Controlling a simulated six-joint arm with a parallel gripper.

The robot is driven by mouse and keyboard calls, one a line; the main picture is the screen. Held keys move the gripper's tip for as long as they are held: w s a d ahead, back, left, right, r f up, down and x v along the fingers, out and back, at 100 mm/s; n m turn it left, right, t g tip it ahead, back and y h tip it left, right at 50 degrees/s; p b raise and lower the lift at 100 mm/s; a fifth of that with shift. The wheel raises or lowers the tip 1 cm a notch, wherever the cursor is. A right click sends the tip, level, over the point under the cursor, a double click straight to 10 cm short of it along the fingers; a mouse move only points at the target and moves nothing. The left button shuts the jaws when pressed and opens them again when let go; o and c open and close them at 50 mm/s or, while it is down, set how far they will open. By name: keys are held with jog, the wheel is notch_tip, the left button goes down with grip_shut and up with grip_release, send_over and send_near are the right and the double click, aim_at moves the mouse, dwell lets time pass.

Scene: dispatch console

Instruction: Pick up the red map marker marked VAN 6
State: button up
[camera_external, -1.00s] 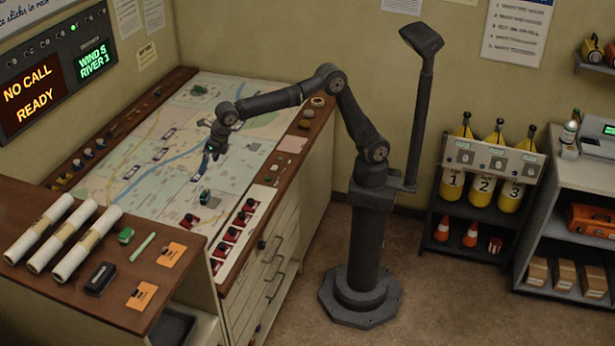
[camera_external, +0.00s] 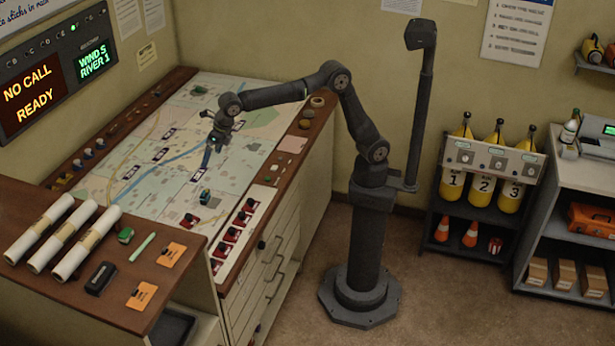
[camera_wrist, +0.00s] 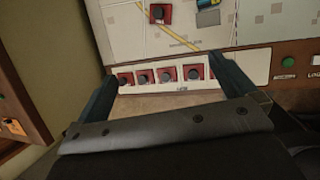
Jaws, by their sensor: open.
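Several red map markers with dark round knobs stand in a row on the pale strip along the map's right edge, such as one marker (camera_external: 231,235) in the external view. The row also shows in the wrist view, with a marker (camera_wrist: 167,75) between my fingers as seen there. Another red marker (camera_external: 190,220) stands apart on the map and shows at the top of the wrist view (camera_wrist: 158,14). The labels are too small to read, so I cannot tell which is VAN 6. My gripper (camera_external: 207,157) is open and empty above the map, behind the row; its fingers frame the row in the wrist view (camera_wrist: 168,94).
A green vehicle piece (camera_external: 205,197) stands on the map (camera_external: 160,195) near the lone red marker. Dark pieces (camera_external: 161,154) lie farther left. White paper rolls (camera_external: 73,240) and orange cards (camera_external: 171,254) lie on the front shelf. The air above the row is clear.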

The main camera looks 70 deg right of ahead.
dwell(0.3)
jog(key=m, duration=3)
send_near(189, 216)
jog(key=x, duration=0.5)
jog(key=shift+w+d+r, duration=0.15)
jog(key=shift+w, duration=0.1)
jog(key=shift+s+a+x, duration=0.1)
jog(key=shift+s+x, duration=0.05)
jog(key=shift+x, duration=1.25)
jog(key=shift+s+a+x, duration=0.1)
jog(key=shift+s+x, duration=0.05)
jog(key=shift+x, duration=1.2)
jog(key=c, duration=1.4)
